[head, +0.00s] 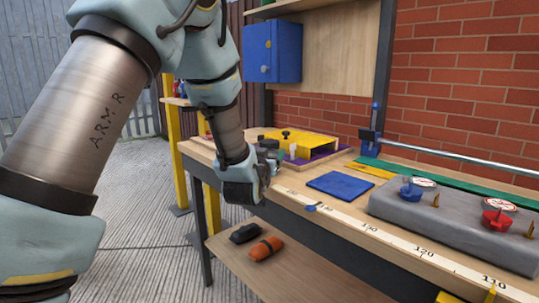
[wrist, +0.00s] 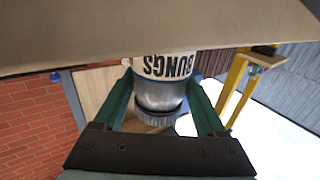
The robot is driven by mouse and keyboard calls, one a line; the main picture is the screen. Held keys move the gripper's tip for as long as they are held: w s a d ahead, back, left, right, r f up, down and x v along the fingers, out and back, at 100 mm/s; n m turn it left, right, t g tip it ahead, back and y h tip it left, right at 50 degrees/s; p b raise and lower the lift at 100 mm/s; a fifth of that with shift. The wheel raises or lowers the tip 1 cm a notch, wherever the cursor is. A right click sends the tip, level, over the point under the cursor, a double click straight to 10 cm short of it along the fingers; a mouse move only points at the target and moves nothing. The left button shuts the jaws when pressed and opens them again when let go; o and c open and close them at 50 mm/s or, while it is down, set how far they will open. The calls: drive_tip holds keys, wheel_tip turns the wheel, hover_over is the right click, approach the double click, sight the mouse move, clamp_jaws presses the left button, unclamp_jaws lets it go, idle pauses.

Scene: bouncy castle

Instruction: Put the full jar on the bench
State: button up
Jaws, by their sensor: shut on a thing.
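A jar (wrist: 162,92) with a white label reading "BUNGS" is between the green fingers of my gripper (wrist: 165,108) in the wrist view. The label reads upside down in that picture. The jar's lower part in the picture looks clear or grey, and its contents cannot be made out. My gripper is shut on the jar. In the head view my gripper (head: 262,175) is at the front edge of the wooden bench (head: 297,182), toward its far left part. I cannot make out the jar there. A tan surface covers the top of the wrist view, hiding part of the jar.
A blue cabinet (head: 272,52) hangs behind. The lower shelf (head: 300,275) carries a black and an orange item (head: 265,248).

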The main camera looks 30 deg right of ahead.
drive_tip(key=o, duration=1.6)
drive_tip(key=b+v, duration=0.1)
drive_tip(key=v, duration=1.1)
drive_tip(key=shift+r, duration=0.1)
drive_tip(key=w+a+f+n+g+y, duration=0.2)
drive_tip(key=w+a+f+y, duration=0.2)
drive_tip(key=a, duration=0.4)
drive_tip(key=w+a+f+n+g+y, duration=0.1)
drive_tip(key=w+a+f+n+y, duration=0.2)
drive_tip(key=a, duration=0.5)
drive_tip(key=s+a+f+n+g+y, duration=0.1)
drive_tip(key=s+a+g+y, duration=0.1)
drive_tip(key=a, duration=0.5)
drive_tip(key=s+a+f+n+g+y, duration=0.1)
drive_tip(key=s+a+f+g, duration=0.1)
drive_tip(key=a, duration=0.5)
drive_tip(key=s+a+f+g+y, duration=0.2)
drive_tip(key=s+a+g, duration=0.2)
drive_tip(key=a, duration=0.4)
drive_tip(key=shift+s+n+y, duration=0.3)
drive_tip(key=shift+s+n, duration=0.1)
drive_tip(key=shift+s, duration=0.35)
